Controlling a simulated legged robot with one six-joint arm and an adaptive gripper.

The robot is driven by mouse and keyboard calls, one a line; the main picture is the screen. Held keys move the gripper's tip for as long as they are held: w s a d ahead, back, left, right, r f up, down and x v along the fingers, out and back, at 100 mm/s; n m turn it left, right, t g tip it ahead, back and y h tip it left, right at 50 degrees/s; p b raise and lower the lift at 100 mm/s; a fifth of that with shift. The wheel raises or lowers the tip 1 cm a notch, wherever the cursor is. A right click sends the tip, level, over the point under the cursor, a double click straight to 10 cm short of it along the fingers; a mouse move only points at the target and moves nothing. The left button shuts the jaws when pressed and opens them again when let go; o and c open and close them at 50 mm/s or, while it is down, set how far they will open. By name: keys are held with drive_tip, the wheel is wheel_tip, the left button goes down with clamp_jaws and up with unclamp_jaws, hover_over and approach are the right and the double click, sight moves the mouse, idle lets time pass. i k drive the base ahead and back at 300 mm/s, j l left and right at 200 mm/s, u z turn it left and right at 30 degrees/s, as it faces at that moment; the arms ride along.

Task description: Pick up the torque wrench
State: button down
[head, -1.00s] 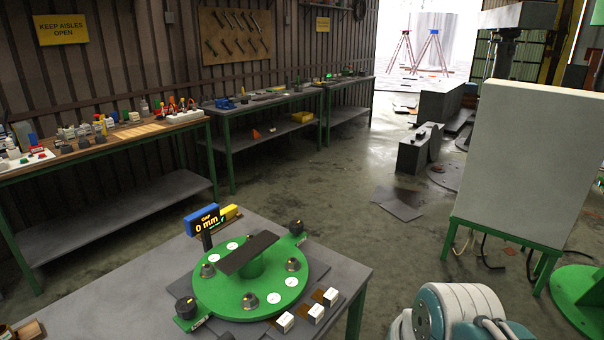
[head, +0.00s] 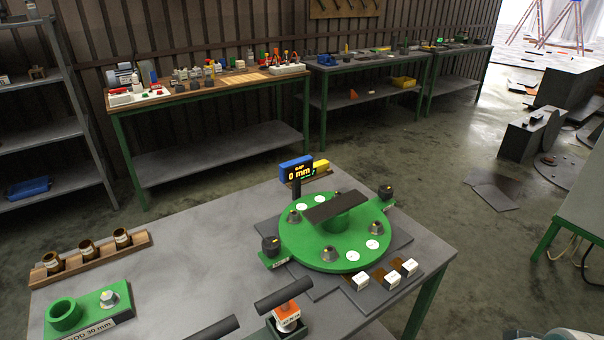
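I cannot pick out the torque wrench for sure. A dark round bar (head: 284,292) sits at the front of the near table, just behind an orange and white labelled piece (head: 287,316). A second dark bar (head: 212,329) is cut off by the bottom edge. Either could be a tool handle, but no wrench head or scale is clear. My gripper is not in view.
The near grey table (head: 215,232) holds a green round fixture (head: 320,255), a gap display reading 0 mm (head: 297,170), a wooden rack of brown jars (head: 90,258) and a green block (head: 85,312). Workbenches (head: 215,152) line the wall.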

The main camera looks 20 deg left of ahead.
sight(286, 311)
drive_tip(key=u, duration=1.45)
drive_tip(key=i+l+u, duration=0.3)
